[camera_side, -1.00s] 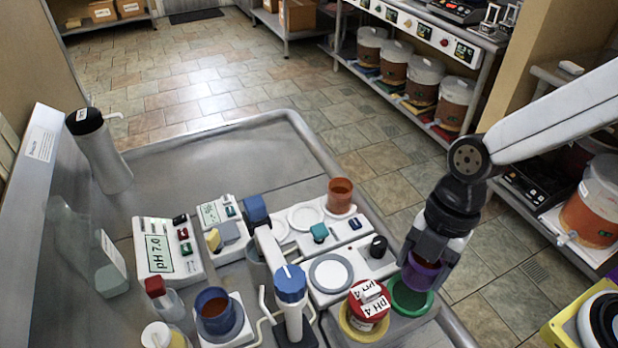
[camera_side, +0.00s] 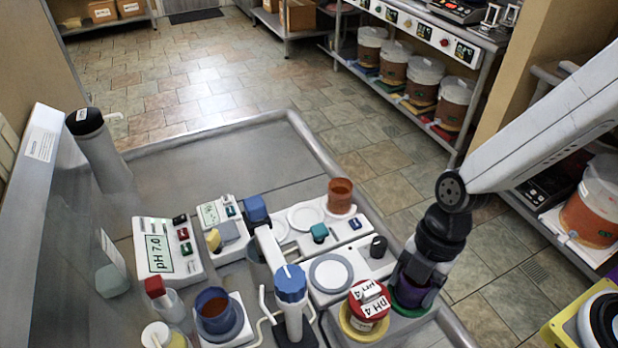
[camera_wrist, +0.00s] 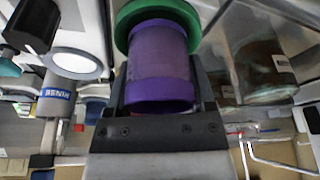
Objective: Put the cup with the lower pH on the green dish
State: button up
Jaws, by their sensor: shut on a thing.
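My gripper (camera_side: 416,283) is shut on the purple cup (camera_side: 413,298), low over the green dish (camera_side: 403,311) at the front right of the bench. In the wrist view the purple cup (camera_wrist: 160,68) sits between the fingers, with the green dish (camera_wrist: 190,14) just beyond its base. I cannot tell whether the base touches the dish. A blue cup (camera_side: 214,305) with reddish-brown liquid stands on a white unit at front left. An orange cup (camera_side: 341,190) stands on a white pad at the back. The meter (camera_side: 160,252) reads pH 7.0.
A red-topped container marked pH 4 (camera_side: 369,301) stands on a yellow dish (camera_side: 347,331) just left of the green dish. A blue-capped post (camera_side: 291,285), a grey-ringed empty pad (camera_side: 331,272) and a black knob (camera_side: 378,246) are nearby. The back of the bench is clear.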

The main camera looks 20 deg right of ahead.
jog(key=shift+f, duration=0.15)
jog(key=o, duration=1.2)
jog(key=shift+o, duration=0.2)
jog(key=v, duration=1.2)
jog(key=shift+w, duration=0.1)
